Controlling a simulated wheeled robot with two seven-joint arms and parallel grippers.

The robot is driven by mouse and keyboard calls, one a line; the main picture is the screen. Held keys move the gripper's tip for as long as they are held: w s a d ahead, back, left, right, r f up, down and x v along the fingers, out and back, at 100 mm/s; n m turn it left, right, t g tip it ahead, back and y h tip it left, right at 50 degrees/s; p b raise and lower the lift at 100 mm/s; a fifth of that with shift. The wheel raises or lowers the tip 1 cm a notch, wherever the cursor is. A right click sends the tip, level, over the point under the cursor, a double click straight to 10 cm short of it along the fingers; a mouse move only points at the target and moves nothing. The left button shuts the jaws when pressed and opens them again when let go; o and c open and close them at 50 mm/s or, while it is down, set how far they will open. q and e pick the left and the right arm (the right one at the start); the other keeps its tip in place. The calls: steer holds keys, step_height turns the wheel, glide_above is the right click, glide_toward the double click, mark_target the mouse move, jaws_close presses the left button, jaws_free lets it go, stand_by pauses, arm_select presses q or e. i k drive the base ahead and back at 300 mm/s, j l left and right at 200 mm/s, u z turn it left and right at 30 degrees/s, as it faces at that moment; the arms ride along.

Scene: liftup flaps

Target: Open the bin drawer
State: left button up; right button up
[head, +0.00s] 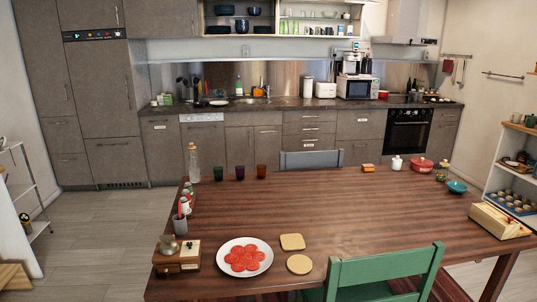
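A row of grey-brown base cabinets and drawers (255,142) runs along the back wall under a dark counter. Every front in the row looks shut. Small pale labels show on a few fronts: the left end cabinet (160,148), the drawer stack in the middle (309,130) and the front beside the oven (361,128). The labels are too small to read, so I cannot tell which front is the bin drawer. Neither of my grippers is in view.
A long wooden table (350,215) stands between me and the cabinets, holding a plate (262,265), bottles and cups. A green chair (385,270) is at its near side, a grey chair (311,159) at its far side. Floor (95,235) is clear on the left.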

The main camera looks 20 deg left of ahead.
mark_target(267, 139)
steer(key=u, duration=0.3)
steer(key=i+j+u, duration=0.1)
steer(key=j+u, duration=0.15)
steer(key=i+j+u, duration=0.2)
steer(key=j, duration=0.25)
steer(key=i+j+u, duration=0.15)
steer(key=j+u, duration=0.3)
steer(key=i+j+u, duration=0.2)
steer(key=j+u, duration=0.25)
steer(key=i+j+u, duration=0.25)
steer(key=u, duration=0.2)
steer(key=i+j+u, duration=0.35)
steer(key=i, duration=0.3)
steer(key=i+j+z, duration=0.1)
steer(key=i+z, duration=0.35)
steer(key=i, duration=0.2)
steer(key=i+z, duration=0.9)
steer(key=i, duration=0.85)
steer(key=i+z, duration=0.15)
steer(key=i, duration=0.8)
steer(key=i+j+z, duration=0.1)
steer(key=i, duration=0.85)
